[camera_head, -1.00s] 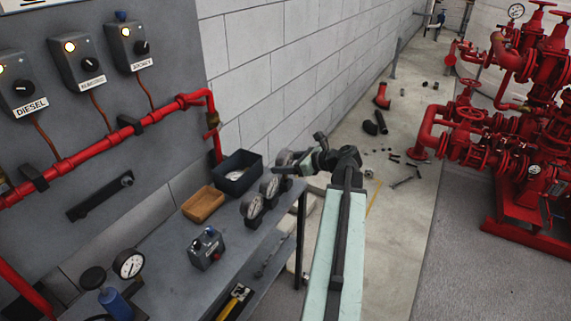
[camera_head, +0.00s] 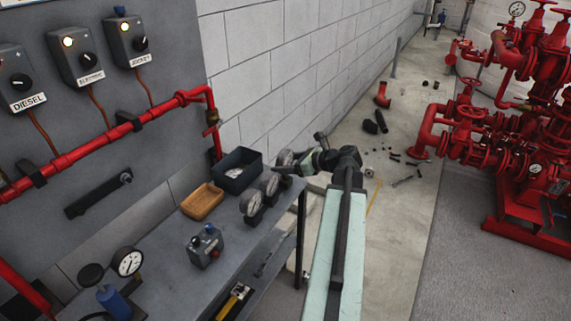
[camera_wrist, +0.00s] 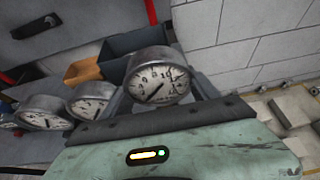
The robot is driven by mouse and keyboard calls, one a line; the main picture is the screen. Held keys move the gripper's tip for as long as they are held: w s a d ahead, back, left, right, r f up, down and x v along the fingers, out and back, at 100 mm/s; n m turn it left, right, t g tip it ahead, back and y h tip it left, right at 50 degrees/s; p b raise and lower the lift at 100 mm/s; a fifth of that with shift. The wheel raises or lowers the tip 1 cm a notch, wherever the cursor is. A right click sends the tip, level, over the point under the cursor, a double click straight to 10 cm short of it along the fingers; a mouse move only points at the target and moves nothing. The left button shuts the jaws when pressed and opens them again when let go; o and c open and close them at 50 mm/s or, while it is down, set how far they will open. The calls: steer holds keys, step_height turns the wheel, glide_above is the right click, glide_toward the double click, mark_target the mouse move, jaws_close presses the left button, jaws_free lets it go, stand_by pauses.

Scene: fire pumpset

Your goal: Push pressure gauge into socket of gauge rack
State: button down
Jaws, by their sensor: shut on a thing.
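A round pressure gauge (camera_wrist: 157,83) with a white dial and grey rim sits between the fingers of my gripper (camera_wrist: 160,90) in the wrist view. My gripper is shut on it. In the head view this gauge (camera_head: 285,158) shows at the far right corner of the bench, partly hidden by my gripper (camera_head: 293,166). Two similar gauges stand in a row beside it, a middle one (camera_head: 269,185) and a near one (camera_head: 252,205). They also show at the left in the wrist view. The gauge rack and its socket cannot be made out clearly, so I cannot tell how deep the held gauge sits.
A dark bin (camera_head: 238,172) and a tan tray (camera_head: 202,201) stand behind the gauges on the bench (camera_head: 222,272). A grey switch box (camera_head: 205,246) and another gauge (camera_head: 127,261) are nearer. A block wall (camera_head: 285,80) rises behind. Loose parts lie on the floor.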

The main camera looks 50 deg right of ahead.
steer(key=shift+f+b, duration=1.25)
steer(key=shift+f, duration=0.1)
steer(key=shift+c, duration=0.7)
jaws_free()
steer(key=shift+r, duration=0.1)
steer(key=p+v, duration=0.3)
steer(key=v, duration=0.4)
steer(key=shift+s+r, duration=0.15)
steer(key=shift+s, duration=0.15)
steer(key=shift+r+p, duration=0.1)
steer(key=shift+p, duration=0.2)
